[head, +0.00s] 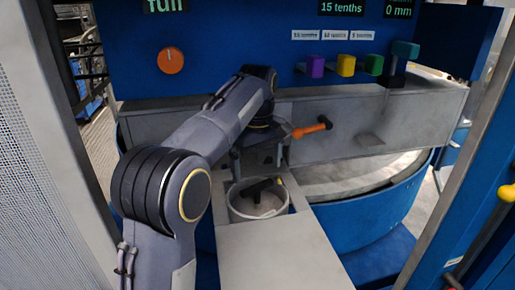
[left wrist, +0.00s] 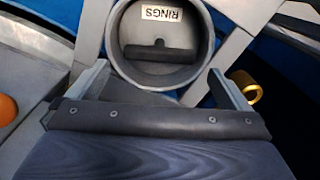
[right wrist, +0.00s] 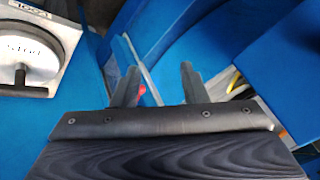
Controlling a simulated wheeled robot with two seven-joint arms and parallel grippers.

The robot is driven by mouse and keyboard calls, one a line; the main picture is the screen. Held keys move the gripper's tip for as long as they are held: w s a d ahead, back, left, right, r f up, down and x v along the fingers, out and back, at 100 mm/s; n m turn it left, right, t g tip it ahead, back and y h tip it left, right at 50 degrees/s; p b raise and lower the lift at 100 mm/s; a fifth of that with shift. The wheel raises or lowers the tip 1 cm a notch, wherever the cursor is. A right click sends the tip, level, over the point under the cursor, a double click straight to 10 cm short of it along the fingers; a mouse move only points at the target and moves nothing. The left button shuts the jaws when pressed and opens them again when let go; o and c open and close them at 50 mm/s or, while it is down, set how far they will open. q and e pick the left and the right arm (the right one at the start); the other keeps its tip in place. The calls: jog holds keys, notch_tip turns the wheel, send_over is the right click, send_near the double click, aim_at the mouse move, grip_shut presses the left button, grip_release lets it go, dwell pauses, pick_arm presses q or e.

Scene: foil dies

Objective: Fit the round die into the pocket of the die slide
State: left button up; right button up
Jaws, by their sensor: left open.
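The round die (head: 258,212) shows in the head view as a pale round rim with a dark bar inside, at the grey die slide (head: 270,252). In the left wrist view the round piece (left wrist: 160,75) carries a RINGS label and a dark bar; I cannot tell die from pocket wall, or how fully it is seated. My left gripper (head: 258,167) is open and empty just behind it; its fingers (left wrist: 158,88) show at either side of the near rim. My right gripper (right wrist: 158,85) is open and empty, apart from the slide, and out of the head view.
A square plate (right wrist: 62,45) with a round piece marked STAR is at left in the right wrist view. An orange handle (head: 312,130) sticks out near my left gripper. The blue panel (head: 230,60) has coloured knobs. A gold ring (left wrist: 246,86) lies right of my left fingers.

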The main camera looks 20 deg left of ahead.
pick_arm(q)
jog(key=shift+r, duration=2.8)
